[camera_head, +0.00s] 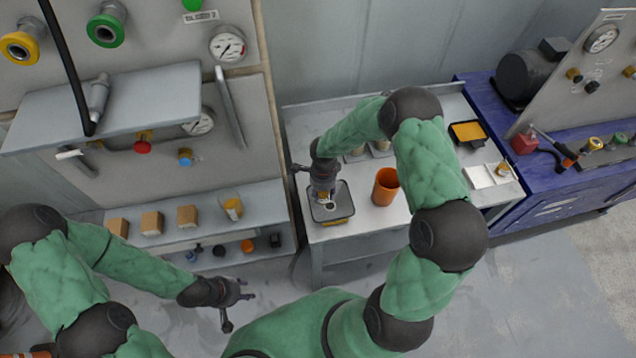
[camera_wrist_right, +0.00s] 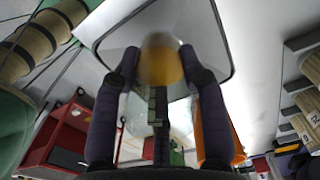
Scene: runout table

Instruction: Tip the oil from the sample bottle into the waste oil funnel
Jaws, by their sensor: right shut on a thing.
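My right gripper (camera_head: 327,196) is shut on the sample bottle, which shows in the right wrist view as a blurred amber shape (camera_wrist_right: 161,62) between the fingers. In the head view the gripper and arm mostly hide the bottle. The gripper is over a square, dark-rimmed grey vessel (camera_head: 344,209), which looks like the waste oil funnel; its rim also shows behind the bottle in the right wrist view (camera_wrist_right: 220,30). I cannot tell the bottle's tilt or whether oil is flowing. My left gripper (camera_head: 240,304) is open and empty, low at the left, away from the table.
An orange cup (camera_head: 385,187) stands just right of the vessel on the light table (camera_head: 350,248).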

